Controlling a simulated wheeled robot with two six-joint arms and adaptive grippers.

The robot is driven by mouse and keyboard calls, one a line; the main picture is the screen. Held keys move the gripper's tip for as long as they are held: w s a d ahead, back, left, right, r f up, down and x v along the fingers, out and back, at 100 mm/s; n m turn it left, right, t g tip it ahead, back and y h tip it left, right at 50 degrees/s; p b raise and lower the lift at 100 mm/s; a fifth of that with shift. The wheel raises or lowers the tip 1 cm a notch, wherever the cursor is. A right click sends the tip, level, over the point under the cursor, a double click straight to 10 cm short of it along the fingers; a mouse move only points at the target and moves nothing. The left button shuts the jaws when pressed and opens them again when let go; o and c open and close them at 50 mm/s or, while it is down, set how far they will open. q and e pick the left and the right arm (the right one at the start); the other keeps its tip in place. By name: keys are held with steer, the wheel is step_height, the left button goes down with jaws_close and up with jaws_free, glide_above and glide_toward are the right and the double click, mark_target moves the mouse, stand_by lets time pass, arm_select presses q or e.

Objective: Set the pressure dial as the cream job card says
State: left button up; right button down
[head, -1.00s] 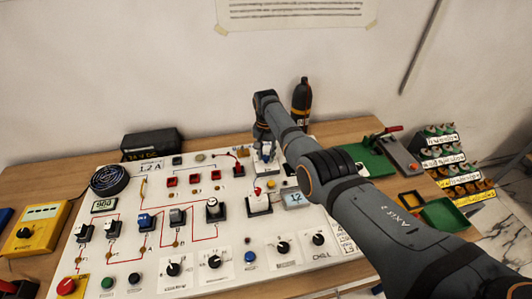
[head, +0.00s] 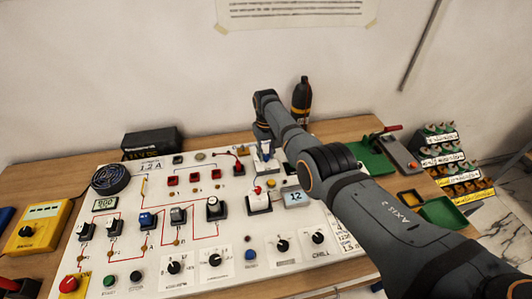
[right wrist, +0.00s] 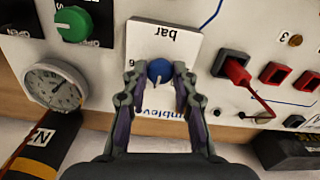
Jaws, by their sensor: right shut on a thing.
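In the right wrist view my right gripper (right wrist: 160,84) is shut on a round blue knob (right wrist: 159,70). The knob sits on a white plate (right wrist: 145,38) marked "bar", seen upside down; most of its scale is hidden or unreadable. In the head view the right gripper (head: 264,152) is at the back right of the white panel, largely hiding the knob. A round gauge (right wrist: 55,85) stands beside the plate; its reading is not clear. A cream paper (head: 295,12) is taped to the wall, cut off at the top, its writing too small to read. My left gripper is not seen.
The white panel (head: 130,255) carries several switches, knobs and red wires. A green knob (right wrist: 73,23) and a red lever (right wrist: 237,72) flank the plate. A dark bottle (head: 301,100) stands behind. A yellow meter (head: 38,228) lies at left, a stepped rack (head: 448,160) at right.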

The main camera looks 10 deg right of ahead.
mark_target(266, 156)
stand_by(0.5)
steer(key=c, duration=1.1)
jaws_free()
steer(key=shift+o, duration=0.2)
steer(key=shift+r, duration=0.1)
step_height(266, 156, up, 12)
